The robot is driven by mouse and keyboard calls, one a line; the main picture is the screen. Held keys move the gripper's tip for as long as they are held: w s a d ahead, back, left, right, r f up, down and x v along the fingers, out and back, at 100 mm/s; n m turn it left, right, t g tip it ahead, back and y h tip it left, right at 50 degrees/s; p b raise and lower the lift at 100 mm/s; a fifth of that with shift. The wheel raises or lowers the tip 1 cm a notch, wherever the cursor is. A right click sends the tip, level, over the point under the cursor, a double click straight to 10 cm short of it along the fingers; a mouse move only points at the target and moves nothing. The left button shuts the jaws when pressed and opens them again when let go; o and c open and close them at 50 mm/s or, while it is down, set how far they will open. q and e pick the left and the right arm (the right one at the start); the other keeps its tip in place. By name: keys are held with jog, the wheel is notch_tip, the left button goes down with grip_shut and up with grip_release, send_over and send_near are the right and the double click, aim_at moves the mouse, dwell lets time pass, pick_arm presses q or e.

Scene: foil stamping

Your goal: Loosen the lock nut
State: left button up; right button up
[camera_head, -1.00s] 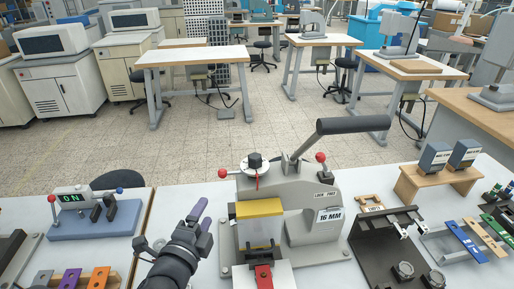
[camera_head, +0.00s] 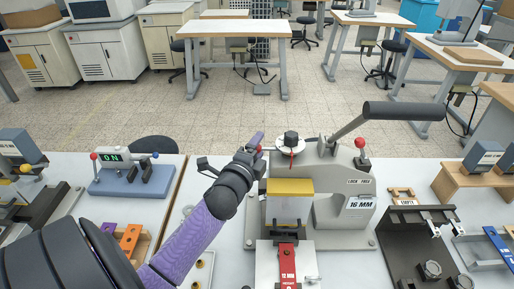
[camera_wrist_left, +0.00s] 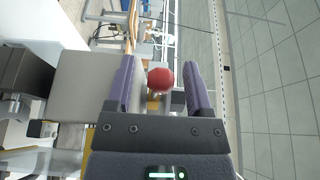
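The grey press (camera_head: 330,185) stands on the white table and carries a "LOCK FREE" label and a "16 MM" plate. On its top sits a black knob (camera_head: 291,139) with a red pointer, which may be the lock nut. My left gripper (camera_head: 257,142) is at the press's upper left, beside that knob. In the left wrist view, the fingers of my left gripper (camera_wrist_left: 161,85) are apart, with a red ball (camera_wrist_left: 160,78) showing between them. I cannot tell whether they touch it. The ball's lever is mostly hidden. My right gripper is out of view.
A black fixture (camera_head: 425,240) and wooden stand (camera_head: 470,182) are at the right.

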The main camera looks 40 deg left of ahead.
pick_arm(q)
grip_shut()
dwell(1.2)
